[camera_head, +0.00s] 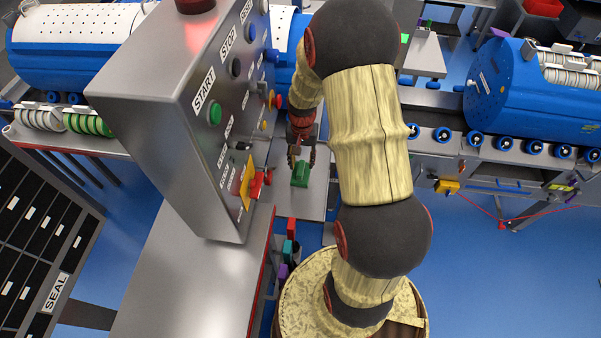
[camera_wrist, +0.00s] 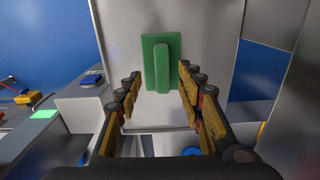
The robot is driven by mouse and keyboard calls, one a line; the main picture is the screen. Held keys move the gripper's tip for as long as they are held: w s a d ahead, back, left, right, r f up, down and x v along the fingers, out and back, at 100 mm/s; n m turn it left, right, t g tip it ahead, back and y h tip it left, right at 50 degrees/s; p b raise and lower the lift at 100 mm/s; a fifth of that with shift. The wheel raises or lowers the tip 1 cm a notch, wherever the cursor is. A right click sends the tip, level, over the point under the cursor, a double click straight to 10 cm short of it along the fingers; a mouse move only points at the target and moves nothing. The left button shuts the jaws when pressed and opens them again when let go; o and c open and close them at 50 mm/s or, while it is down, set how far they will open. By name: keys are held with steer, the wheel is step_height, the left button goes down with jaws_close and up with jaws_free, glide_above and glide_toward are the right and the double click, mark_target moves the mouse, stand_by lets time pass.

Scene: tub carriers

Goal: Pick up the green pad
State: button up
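The green pad (camera_head: 301,174) lies on a grey metal shelf behind the control box in the head view. In the wrist view the green pad (camera_wrist: 150,62) is a flat green block with a raised bar along its middle, on the light metal surface. My gripper (camera_head: 301,158) is just above the pad in the head view. In the wrist view my gripper (camera_wrist: 164,105) is open and empty, its fingers spread to either side. The pad lies beyond the fingertips, roughly between their lines and slightly left of centre. No contact with it shows.
A grey control box (camera_head: 185,115) with START and STOP buttons stands close left of my gripper. A blue tub (camera_head: 530,95) rests on rollers at the right. Red, teal and purple items (camera_head: 290,250) sit below the shelf. A grey wall (camera_wrist: 290,100) rises at the wrist view's right.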

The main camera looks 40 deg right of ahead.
mark_target(301, 167)
step_height(301, 167, down, 4)
steer(key=shift+w+f+b, duration=0.15)
steer(key=shift+f+b, duration=0.1)
steer(key=shift+b, duration=0.25)
steer(key=shift+a, duration=0.1)
steer(key=shift+c, duration=1)
steer(key=c, duration=0.7)
steer(key=shift+r, duration=0.1)
jaws_close()
